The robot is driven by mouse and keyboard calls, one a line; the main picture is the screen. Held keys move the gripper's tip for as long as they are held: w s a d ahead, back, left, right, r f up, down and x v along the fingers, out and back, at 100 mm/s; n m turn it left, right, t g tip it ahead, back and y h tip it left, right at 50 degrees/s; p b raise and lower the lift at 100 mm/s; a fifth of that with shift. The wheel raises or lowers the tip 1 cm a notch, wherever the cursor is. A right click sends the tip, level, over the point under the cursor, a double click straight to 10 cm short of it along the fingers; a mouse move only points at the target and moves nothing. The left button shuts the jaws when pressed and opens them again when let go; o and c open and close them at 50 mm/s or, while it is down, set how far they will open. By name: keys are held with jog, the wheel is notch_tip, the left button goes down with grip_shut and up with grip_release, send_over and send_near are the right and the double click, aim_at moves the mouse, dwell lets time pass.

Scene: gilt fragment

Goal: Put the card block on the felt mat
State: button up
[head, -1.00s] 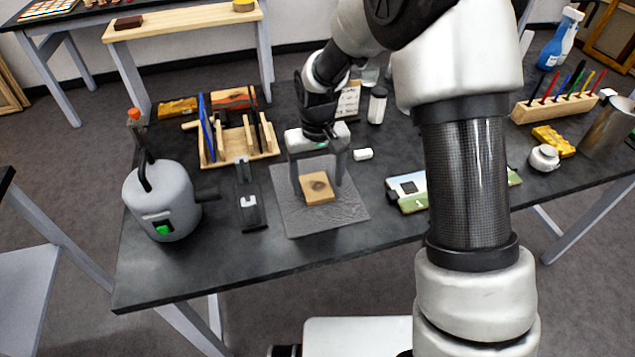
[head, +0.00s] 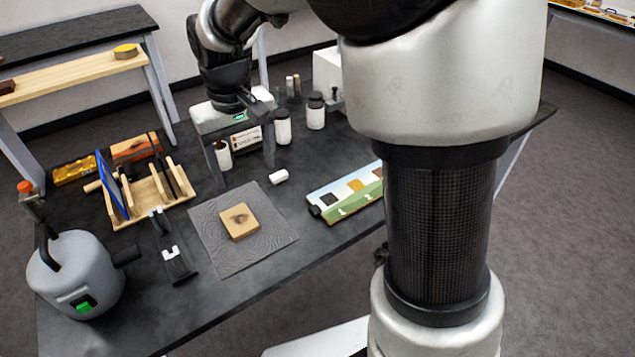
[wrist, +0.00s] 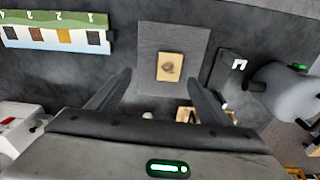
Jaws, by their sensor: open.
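The card block, a flat tan block with a dark round mark (head: 239,221), lies flat on the grey felt mat (head: 271,239), within its edges. In the wrist view the block (wrist: 170,67) lies near the middle of the mat (wrist: 148,50), ahead of the fingers. My gripper (head: 244,168) is open and empty, raised behind the mat and apart from the block. Its two spread fingers show in the wrist view (wrist: 160,82), with nothing between them.
A wooden rack (head: 149,196) and a black stand (head: 174,255) are left of the mat, with a grey tank (head: 75,280) beyond. A white piece (head: 278,176) lies behind the mat. Several bottles (head: 283,127) stand behind. A swatch board (head: 347,194) lies right.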

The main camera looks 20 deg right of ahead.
jog(key=s+d+r+m+t, duration=0.1)
jog(key=s+d+r, duration=0.3)
jog(key=s, duration=0.5)
jog(key=s+d+r+m+t, duration=0.1)
jog(key=s+d+r+t, duration=0.2)
jog(key=s+d, duration=0.3)
jog(key=s+r, duration=0.1)
jog(key=s, duration=0.3)
jog(key=shift+d+r+m+t, duration=0.25)
jog(key=shift+r+m+t, duration=0.05)
jog(key=shift+r, duration=0.05)
jog(key=shift+a, duration=0.3)
